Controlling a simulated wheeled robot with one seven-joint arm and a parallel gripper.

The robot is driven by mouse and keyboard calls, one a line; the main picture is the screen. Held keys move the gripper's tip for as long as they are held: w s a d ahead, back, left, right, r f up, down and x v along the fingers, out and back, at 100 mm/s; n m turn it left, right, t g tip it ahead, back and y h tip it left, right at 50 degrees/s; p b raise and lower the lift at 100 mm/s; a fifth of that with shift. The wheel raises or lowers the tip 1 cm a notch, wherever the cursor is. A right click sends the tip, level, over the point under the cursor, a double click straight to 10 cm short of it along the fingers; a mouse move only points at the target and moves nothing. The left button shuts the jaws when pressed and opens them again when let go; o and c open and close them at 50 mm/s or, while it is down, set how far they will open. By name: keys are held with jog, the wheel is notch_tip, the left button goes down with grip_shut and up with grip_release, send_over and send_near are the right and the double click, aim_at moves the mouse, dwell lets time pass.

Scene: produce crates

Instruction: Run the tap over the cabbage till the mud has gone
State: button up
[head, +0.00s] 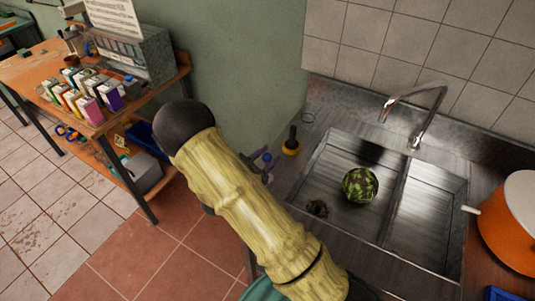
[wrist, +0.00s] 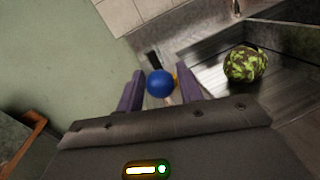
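The cabbage (head: 360,185), green with dark muddy patches, sits in the left basin of the steel sink (head: 330,160); it also shows in the wrist view (wrist: 246,65). The curved tap (head: 415,112) stands behind the sink, and I see no water running from it. My gripper (head: 260,167) is left of the sink, apart from the cabbage. In the wrist view its two purple-grey fingers (wrist: 160,90) stand apart, one each side of a blue ball-shaped knob (wrist: 160,83). Narrow gaps seem to show beside the knob. What the knob belongs to is mostly hidden.
A yellow thing with a black handle (head: 291,142) stands on the counter beside the sink. A dark round spot (head: 317,208) shows in the left basin. An orange pot (head: 510,222) is at the right. A wooden bench (head: 95,112) with cartons is at the far left.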

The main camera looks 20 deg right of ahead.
jog(key=c, duration=0.4)
jog(key=shift+a, duration=0.1)
jog(key=shift+s+a+f, duration=0.25)
jog(key=shift+s+a, duration=0.75)
jog(key=shift+s, duration=0.1)
jog(key=shift+s+a+f+b, duration=0.3)
jog(key=shift+s+a+b, duration=0.15)
jog(key=shift+s+a, duration=0.05)
